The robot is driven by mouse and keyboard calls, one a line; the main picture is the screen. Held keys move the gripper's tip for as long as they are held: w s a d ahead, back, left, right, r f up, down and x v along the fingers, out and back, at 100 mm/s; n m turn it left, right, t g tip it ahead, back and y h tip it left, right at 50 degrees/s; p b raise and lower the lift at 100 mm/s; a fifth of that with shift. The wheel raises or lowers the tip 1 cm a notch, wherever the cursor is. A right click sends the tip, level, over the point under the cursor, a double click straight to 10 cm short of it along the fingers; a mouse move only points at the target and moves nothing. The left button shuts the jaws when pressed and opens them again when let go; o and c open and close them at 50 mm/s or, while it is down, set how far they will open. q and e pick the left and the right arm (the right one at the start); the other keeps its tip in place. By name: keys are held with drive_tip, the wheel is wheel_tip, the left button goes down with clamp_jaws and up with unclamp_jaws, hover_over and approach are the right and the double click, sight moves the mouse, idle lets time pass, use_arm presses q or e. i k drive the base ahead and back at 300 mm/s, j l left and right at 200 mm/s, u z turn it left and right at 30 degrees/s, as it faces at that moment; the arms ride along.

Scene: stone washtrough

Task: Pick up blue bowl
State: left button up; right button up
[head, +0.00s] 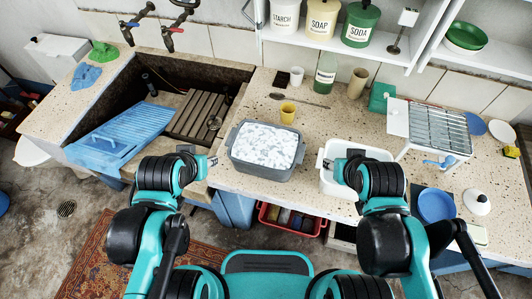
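A round blue dish (437,205), which looks like the blue bowl, sits at the right front of the counter on a dark square. My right gripper (326,163) is well to its left, by the white tub, and does not touch the dish. My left gripper (212,162) is farther left, beside the grey basin. Both grippers look empty. Their fingers are too small to tell whether they are open or shut.
A grey basin of foam (265,149) and a white tub (353,180) stand at the counter's front. A white lid (477,201) is close to the dish's right.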

sight(434, 204)
drive_tip(key=z, duration=0.5)
drive_tip(key=l+z, duration=0.1)
drive_tip(key=z, duration=0.9)
drive_tip(key=l+z, duration=0.1)
drive_tip(key=z, duration=0.4)
drive_tip(key=i+l+u, duration=0.15)
drive_tip(key=l+u, duration=0.25)
drive_tip(key=i+l+u, duration=0.15)
drive_tip(key=l+u, duration=0.2)
drive_tip(key=l, duration=0.15)
drive_tip(key=l+u, duration=0.75)
drive_tip(key=l, duration=0.2)
